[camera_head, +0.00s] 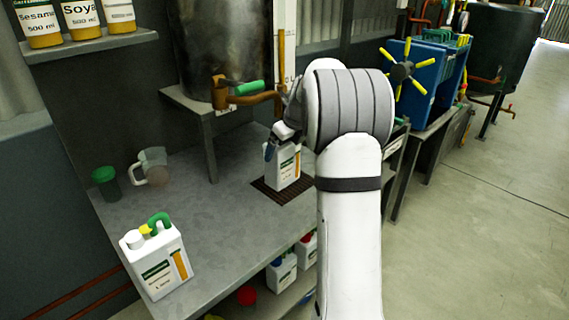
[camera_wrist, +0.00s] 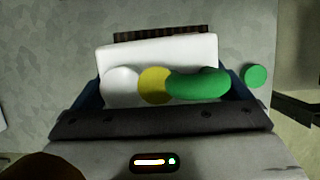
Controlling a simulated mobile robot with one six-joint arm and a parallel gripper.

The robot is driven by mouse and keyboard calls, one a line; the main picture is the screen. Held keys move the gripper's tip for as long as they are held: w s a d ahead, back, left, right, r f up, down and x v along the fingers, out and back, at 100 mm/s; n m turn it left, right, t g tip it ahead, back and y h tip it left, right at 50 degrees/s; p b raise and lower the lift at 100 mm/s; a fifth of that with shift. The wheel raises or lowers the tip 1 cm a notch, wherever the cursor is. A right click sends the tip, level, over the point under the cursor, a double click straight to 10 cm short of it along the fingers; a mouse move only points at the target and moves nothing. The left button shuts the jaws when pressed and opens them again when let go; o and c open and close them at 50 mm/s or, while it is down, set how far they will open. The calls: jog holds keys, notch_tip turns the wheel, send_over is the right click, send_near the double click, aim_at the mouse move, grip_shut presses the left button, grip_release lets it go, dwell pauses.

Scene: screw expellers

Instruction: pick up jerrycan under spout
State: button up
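A white jerrycan (camera_head: 284,172) with a green and orange label stands on a dark grate (camera_head: 280,190) below the brown spout (camera_head: 259,97). In the wrist view its white body (camera_wrist: 160,52) lies between the blue fingers of my gripper (camera_wrist: 163,92), a little turned against them. Its white cap, yellow part and green handle (camera_wrist: 200,84) show there. My gripper (camera_head: 272,148) reaches down at the jerrycan's top, one blue finger at its left side. The fingers lie close along both sides, but I cannot tell whether they press on it. My arm hides part of its right side.
A second jerrycan (camera_head: 157,262) stands at the bench's front left. A clear jug (camera_head: 151,166) and a green-lidded container (camera_head: 106,183) are behind it. A dark tank (camera_head: 217,45) on a stand (camera_head: 205,125) is close behind the spout. More containers (camera_head: 283,272) sit below.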

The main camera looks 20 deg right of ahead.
jog(key=shift+d+r, duration=0.1)
jog(key=shift+r, duration=0.15)
jog(key=c, duration=1.4)
jog(key=shift+w+r, duration=0.1)
jog(key=shift+r, duration=0.05)
jog(key=shift+c, duration=0.3)
jog(key=shift+r+p, duration=0.1)
jog(key=shift+p, duration=0.55)
